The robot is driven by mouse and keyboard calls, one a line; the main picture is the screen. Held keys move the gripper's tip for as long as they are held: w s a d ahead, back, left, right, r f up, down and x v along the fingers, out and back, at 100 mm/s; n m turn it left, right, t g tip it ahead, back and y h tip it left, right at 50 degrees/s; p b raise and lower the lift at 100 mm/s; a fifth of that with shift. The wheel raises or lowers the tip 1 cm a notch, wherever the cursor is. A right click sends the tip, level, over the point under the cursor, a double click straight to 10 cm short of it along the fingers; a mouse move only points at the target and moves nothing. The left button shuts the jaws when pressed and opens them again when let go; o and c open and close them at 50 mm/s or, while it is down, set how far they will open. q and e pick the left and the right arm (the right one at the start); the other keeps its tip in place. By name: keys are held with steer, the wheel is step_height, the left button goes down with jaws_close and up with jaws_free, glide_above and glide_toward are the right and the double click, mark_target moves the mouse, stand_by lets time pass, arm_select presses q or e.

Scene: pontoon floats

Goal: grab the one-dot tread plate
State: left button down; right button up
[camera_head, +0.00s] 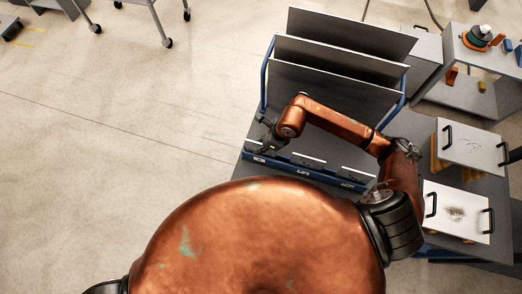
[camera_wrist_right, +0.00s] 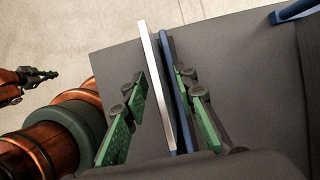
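White plates stand in a low blue rack (camera_head: 330,178) on the grey bench, with small labels on its front rail. The dots are too small to read, so I cannot tell which is the one-dot plate. My right gripper (camera_head: 264,146) is at the rack's left end. In the right wrist view, its open green-padded fingers (camera_wrist_right: 165,112) straddle a thin white plate (camera_wrist_right: 153,75), seen edge-on, and the blue rack wall (camera_wrist_right: 176,85) beside it. Gaps show on both sides. What looks like my left gripper (camera_wrist_right: 42,74) is small at the left, its opening unclear.
Large grey panels (camera_head: 335,70) stand upright behind the low rack. Two white boards with black handles, one upper (camera_head: 468,148) and one lower (camera_head: 440,198), lie at the right. A grey shelf (camera_head: 455,92) with small coloured objects stands at the back right.

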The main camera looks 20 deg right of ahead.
steer(key=shift+c, duration=0.4)
jaws_close()
stand_by(0.4)
